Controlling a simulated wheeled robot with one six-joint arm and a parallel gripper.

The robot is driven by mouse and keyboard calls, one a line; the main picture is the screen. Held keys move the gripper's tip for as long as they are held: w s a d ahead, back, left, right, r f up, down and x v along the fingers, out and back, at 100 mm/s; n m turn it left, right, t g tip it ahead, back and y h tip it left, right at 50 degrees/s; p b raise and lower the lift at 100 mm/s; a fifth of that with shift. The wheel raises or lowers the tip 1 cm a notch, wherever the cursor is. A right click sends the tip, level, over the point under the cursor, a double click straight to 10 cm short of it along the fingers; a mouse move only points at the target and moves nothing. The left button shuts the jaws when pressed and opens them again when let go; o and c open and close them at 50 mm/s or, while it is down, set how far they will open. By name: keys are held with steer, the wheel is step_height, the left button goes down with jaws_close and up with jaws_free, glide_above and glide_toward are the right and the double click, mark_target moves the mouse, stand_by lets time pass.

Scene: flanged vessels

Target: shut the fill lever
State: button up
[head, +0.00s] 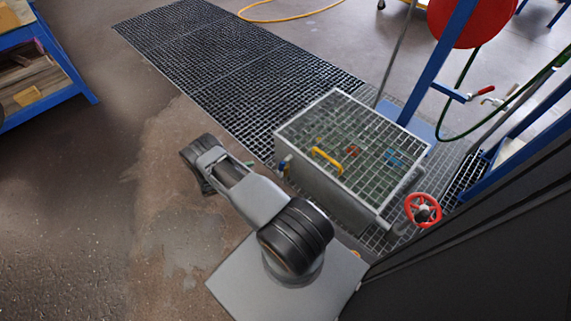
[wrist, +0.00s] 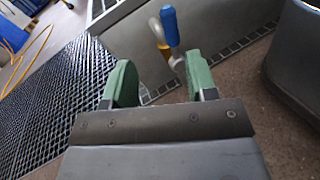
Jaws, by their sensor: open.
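A lever with a blue handle (wrist: 170,27) stands on a brass-coloured valve (wrist: 158,34) at the grey wall of a vessel (wrist: 125,38). In the wrist view the handle points up, slightly tilted. No label shows to confirm it is the fill lever. The blue handle also shows small at the left side of the vessel in the head view (head: 284,163). My gripper (wrist: 160,80) is open and empty, with green fingers apart. The valve appears beyond the fingertips, nearer the right finger; nothing is between the fingers.
A red-handled tap (head: 483,90) and blue posts stand behind.

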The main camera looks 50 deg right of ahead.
mark_target(281, 169)
steer(key=s+d+f+b, duration=0.1)
steer(key=s+d+f, duration=0.1)
steer(key=d, duration=0.4)
steer(key=s+d+f+n+h, duration=0.1)
steer(key=s+d+f, duration=0.1)
steer(key=s+d, duration=0.2)
steer(key=d, duration=0.3)
steer(key=shift+s+d+n+t+b, duration=0.3)
steer(key=shift+t+b, duration=0.05)
steer(key=shift+t, duration=0.05)
jaws_close()
stand_by(0.4)
